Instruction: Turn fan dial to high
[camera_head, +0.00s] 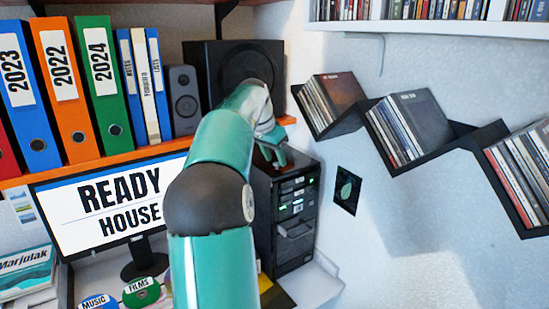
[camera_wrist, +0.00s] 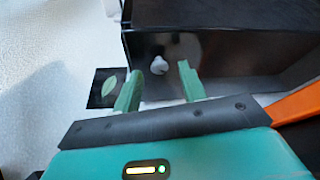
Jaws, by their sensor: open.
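A small white knob (camera_wrist: 159,66), which looks like the fan dial, sits on a dark surface of the black computer tower (camera_wrist: 215,60) in the wrist view. My gripper (camera_wrist: 160,70) is open, with one green finger on each side of the knob as seen there. I cannot tell whether either finger touches it. In the head view my gripper (camera_head: 272,152) is at the top of the tower (camera_head: 262,215), below the shelf edge. The knob is hidden there. Its setting and any marks around it cannot be read.
The orange shelf (camera_head: 95,160) carries binders and speakers (camera_head: 184,98) above a monitor (camera_head: 105,200); its edge shows close by in the wrist view (camera_wrist: 297,102). A dark leaf picture (camera_head: 346,190) and zigzag disc shelves (camera_head: 440,148) are on the right wall. Clear wall lies below them.

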